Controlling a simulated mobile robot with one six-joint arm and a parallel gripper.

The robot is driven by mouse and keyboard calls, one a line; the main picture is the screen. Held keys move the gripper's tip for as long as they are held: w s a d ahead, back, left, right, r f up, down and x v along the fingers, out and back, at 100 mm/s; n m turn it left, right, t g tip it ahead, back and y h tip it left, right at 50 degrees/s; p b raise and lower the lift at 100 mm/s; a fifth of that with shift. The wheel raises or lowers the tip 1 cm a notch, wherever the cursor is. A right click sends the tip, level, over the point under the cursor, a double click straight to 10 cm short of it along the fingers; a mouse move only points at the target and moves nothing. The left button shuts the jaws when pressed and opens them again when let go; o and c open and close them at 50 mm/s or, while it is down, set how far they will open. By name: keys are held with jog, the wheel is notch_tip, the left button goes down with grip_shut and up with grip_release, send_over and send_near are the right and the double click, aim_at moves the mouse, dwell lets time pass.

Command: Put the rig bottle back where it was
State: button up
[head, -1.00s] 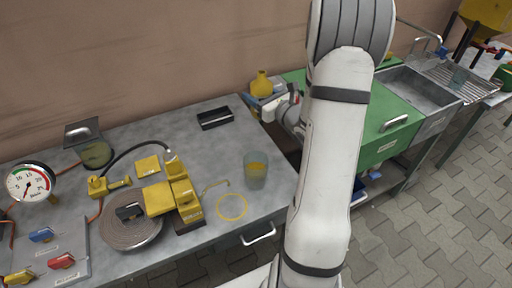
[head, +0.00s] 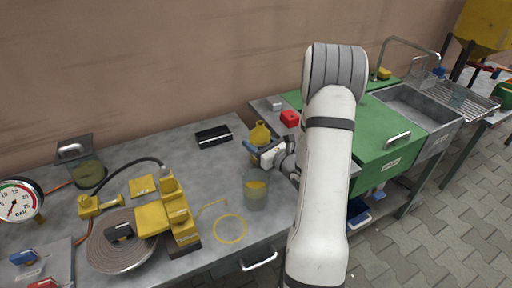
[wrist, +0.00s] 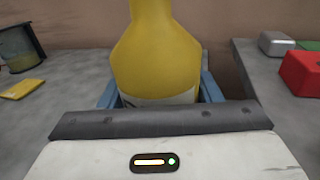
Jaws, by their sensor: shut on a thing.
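The yellow rig bottle (head: 260,135) is upright in my gripper (head: 262,152), near the right edge of the grey workbench. In the wrist view the bottle (wrist: 155,60) stands between two blue fingers (wrist: 158,92), with a pale label low on its body. Its base is hidden behind my gripper, so I cannot tell whether it touches the bench. A yellow ring (head: 230,228) lies flat on the bench near the front edge, with nothing in it.
A clear beaker with yellow contents (head: 256,190) stands just in front of the bottle, behind the ring. A yellow clamp block (head: 180,215) and a coiled hose (head: 115,250) lie left. A black tray (head: 213,136) is behind. A red box (head: 290,118) sits on the neighbouring bench.

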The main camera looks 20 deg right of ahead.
jog(key=shift+f, duration=0.9)
jog(key=shift+f, duration=0.15)
jog(key=o, duration=1.2)
jog(key=shift+o, duration=0.2)
jog(key=shift+r, duration=0.25)
jog(key=v, duration=1.1)
jog(key=shift+s+d+f+b, duration=0.1)
jog(key=shift+s+b, duration=0.1)
jog(key=shift+b, duration=0.15)
jog(key=shift+s, duration=0.3)
